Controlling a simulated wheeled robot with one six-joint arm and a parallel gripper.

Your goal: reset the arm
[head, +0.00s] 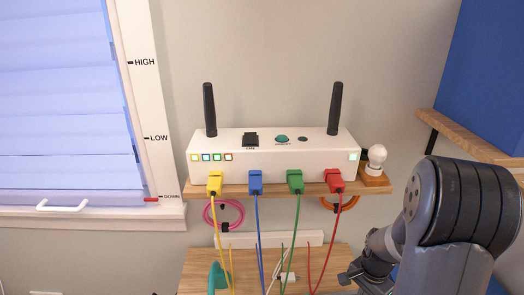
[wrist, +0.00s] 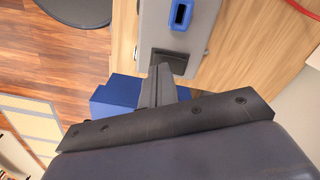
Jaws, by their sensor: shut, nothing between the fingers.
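My arm comes in at the right of the head view, and my gripper (head: 347,277) is low there, below and to the right of the router shelf, over the wooden desk. In the wrist view my gripper (wrist: 161,72) is shut with nothing between its fingers. Its tips appear over or close to a grey box (wrist: 152,25) with a dark slot and a blue part (wrist: 181,13). I cannot tell whether they touch it.
A white router (head: 270,160) with two black antennas and yellow, blue, green and red plugs stands on a wooden shelf (head: 270,190). Its cables hang towards the desk (head: 205,268). A white bulb (head: 376,157) stands right. A wooden ledge (head: 470,142) is beyond my arm.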

